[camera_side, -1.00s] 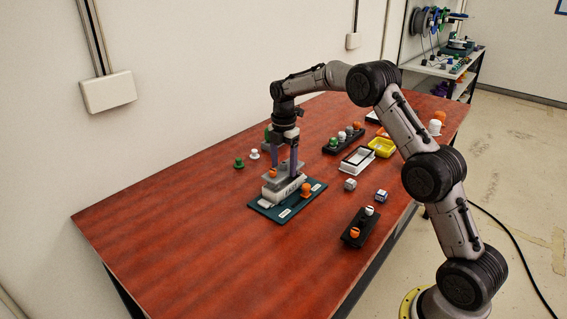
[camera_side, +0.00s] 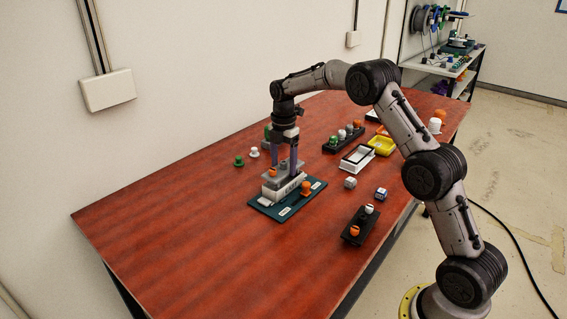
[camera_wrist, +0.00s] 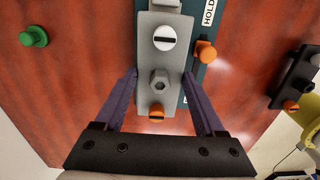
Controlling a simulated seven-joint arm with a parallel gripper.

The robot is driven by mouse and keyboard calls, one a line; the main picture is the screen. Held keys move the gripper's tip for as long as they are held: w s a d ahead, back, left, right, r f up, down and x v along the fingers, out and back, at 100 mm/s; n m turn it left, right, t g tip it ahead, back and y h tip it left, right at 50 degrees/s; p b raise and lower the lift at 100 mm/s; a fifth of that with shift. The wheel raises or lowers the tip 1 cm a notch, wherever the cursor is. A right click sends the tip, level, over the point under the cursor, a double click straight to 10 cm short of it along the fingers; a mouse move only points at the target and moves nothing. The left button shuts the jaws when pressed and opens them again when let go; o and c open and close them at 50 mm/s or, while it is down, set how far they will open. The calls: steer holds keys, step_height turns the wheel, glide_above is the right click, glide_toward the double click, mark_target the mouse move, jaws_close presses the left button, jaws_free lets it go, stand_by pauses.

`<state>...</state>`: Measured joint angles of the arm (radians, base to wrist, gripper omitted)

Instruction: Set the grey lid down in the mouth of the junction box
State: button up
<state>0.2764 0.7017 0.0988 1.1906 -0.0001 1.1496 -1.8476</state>
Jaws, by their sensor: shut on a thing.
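The grey lid (camera_side: 284,168) is between the fingers of my gripper (camera_side: 285,161), which is shut on it. The pale junction box (camera_side: 281,190) stands directly under it on a dark teal board (camera_side: 309,199). In the side view the lid lies level over the box; I cannot tell whether it touches the rim or sits in the mouth. In the wrist view my gripper (camera_wrist: 160,76) has a purple finger along each long side of the grey lid (camera_wrist: 149,62). A white slotted piece, a grey hex piece and an orange piece show along its length. The box mouth is hidden.
An orange knob (camera_side: 305,187) stands on the board close right of the box. Green (camera_side: 239,161) and white (camera_side: 254,153) pieces stand to the left. The table front is clear.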

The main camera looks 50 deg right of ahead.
steer(key=shift+f, duration=0.2)
steer(key=shift+f, duration=0.4)
steer(key=shift+f, duration=0.6)
stand_by(0.8)
steer(key=o, duration=1.4)
steer(key=shift+o, duration=0.2)
steer(key=shift+r, duration=3.15)
